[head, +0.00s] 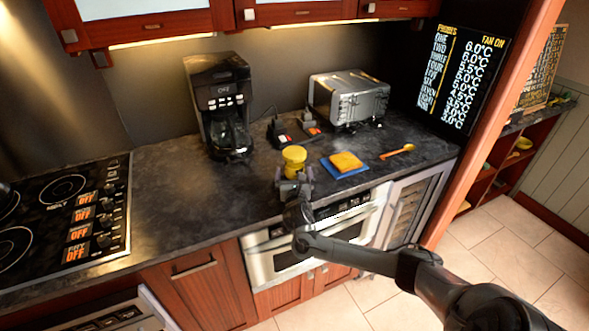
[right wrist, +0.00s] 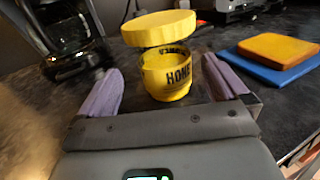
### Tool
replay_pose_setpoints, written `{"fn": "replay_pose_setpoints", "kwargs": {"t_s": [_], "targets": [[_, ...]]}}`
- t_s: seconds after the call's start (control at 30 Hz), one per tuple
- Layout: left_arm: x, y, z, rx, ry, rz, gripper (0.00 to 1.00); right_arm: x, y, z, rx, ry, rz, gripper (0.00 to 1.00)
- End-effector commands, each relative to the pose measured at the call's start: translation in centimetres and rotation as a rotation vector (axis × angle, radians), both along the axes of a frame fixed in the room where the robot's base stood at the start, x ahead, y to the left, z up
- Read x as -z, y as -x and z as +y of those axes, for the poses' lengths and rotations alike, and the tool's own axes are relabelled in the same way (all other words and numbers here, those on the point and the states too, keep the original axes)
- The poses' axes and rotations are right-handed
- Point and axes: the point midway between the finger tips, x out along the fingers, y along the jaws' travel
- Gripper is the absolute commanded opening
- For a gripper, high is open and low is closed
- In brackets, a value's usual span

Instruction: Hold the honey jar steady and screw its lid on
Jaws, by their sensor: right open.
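The yellow honey jar (head: 291,171) stands upright on the dark counter, near its front edge. Its wide yellow lid (head: 294,153) is above the jar's mouth. In the right wrist view the jar (right wrist: 168,76) shows dark lettering, and the lid (right wrist: 160,29) sits off-centre to the left, with part of the jar's rim showing below it. I cannot tell whether the lid touches the rim. My right gripper (head: 294,179) is open at the jar's front, its purple-grey fingers (right wrist: 163,88) spread to either side of the jar and apart from it. My left gripper is out of view.
A coffee maker (head: 222,105) and a toaster (head: 348,98) stand behind. The counter left of the jar (head: 190,205) is clear up to the stove.

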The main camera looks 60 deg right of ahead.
Motion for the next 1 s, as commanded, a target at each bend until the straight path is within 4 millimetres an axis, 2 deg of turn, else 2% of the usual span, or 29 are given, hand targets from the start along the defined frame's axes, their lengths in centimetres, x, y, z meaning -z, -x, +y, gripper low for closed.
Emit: {"fn": "replay_pose_setpoints", "kwargs": {"t_s": [0.47, 0.8, 1.0], "targets": [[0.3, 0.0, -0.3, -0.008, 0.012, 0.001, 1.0, 0.1, -0.4, -0.8, 0.001, -0.001, -0.001, 1.0], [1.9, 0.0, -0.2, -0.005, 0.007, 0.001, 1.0, 0.6, -2.3, -4.1, 0.003, 0.0, -0.002, 1.0], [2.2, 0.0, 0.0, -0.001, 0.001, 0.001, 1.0, 0.6, -3.0, -5.0, 0.0, -0.001, 0.001, 1.0]]}}
